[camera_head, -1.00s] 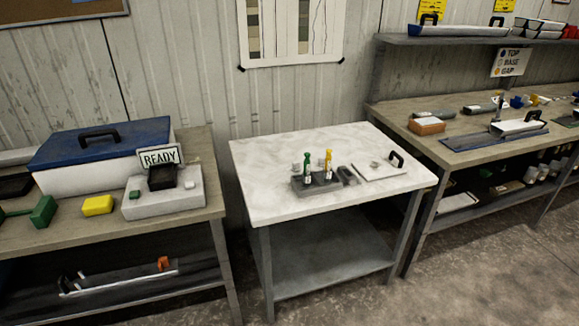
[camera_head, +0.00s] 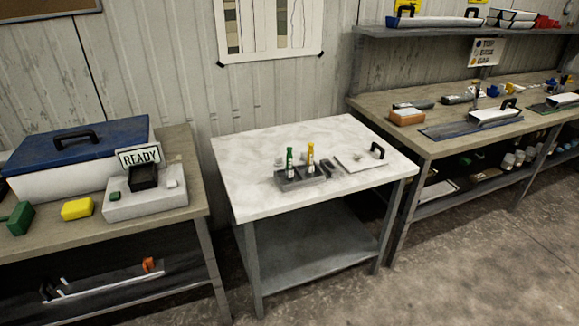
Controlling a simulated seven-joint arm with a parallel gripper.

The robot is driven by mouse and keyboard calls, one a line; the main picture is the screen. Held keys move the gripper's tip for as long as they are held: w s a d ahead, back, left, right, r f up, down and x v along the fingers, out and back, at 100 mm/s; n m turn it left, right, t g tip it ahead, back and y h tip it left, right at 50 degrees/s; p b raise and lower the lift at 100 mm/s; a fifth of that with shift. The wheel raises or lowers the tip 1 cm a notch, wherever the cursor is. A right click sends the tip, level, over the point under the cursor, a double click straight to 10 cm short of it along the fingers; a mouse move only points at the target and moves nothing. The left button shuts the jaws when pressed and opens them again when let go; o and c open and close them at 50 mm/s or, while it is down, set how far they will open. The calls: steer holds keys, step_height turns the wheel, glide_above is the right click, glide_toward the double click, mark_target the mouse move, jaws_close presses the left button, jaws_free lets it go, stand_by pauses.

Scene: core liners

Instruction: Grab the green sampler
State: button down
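The green sampler (camera_head: 290,161) stands upright in a grey holder (camera_head: 299,181) on the white-topped table in the middle of the view. A yellow sampler (camera_head: 310,157) stands upright just to its right in the same holder. The lower ends of both are hidden in the holder. My gripper is not in view.
A white lid or plate with a black handle (camera_head: 362,162) lies right of the holder. The left bench holds a blue-lidded box (camera_head: 75,150), a READY sign (camera_head: 139,156) and a yellow block (camera_head: 77,209). The white tabletop's front left (camera_head: 250,198) is clear.

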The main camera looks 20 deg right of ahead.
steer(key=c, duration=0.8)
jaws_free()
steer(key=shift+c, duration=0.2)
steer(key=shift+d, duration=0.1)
